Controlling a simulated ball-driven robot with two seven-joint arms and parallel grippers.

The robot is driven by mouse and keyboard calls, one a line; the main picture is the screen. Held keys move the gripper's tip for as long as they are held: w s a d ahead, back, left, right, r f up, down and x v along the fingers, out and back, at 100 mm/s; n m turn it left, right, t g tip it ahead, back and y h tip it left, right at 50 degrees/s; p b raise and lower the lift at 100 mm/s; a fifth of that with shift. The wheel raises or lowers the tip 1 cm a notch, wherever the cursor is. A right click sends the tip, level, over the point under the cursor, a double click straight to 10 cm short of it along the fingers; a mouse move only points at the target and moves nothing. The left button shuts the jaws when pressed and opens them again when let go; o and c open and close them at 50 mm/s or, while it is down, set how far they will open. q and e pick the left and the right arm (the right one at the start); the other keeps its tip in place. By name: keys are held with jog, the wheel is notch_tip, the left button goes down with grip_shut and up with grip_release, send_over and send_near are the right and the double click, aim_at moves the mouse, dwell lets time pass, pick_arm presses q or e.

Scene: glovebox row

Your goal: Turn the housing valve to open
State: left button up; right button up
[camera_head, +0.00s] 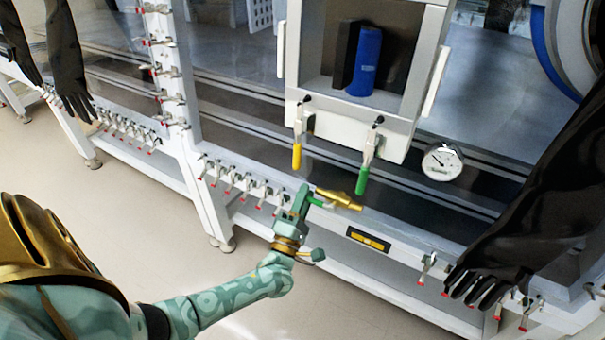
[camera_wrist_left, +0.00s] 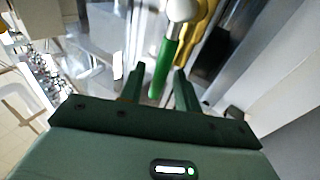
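The housing valve has a brass body (camera_head: 340,199) on the lower front rail of the glovebox, with a short green handle (camera_head: 316,202). In the left wrist view the green handle (camera_wrist_left: 164,62) hangs from a silver hub (camera_wrist_left: 182,9), with the brass body (camera_wrist_left: 202,38) behind it. My left gripper (camera_head: 305,196) is at the handle. Its two fingers (camera_wrist_left: 159,72) are open, one on each side of the handle, with gaps visible between them and it. My right gripper is not in view.
A yellow lever (camera_head: 297,156) and a green lever (camera_head: 363,178) hang above the valve, under a box holding a blue cylinder (camera_head: 366,62). A round gauge (camera_head: 442,162) is to the right. Black gloves (camera_head: 66,60) hang at both sides. Red-tipped clamps line the rail.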

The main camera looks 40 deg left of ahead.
pick_arm(q)
jog(key=v, duration=1.6)
jog(key=shift+s, duration=0.2)
jog(key=shift+d, duration=0.15)
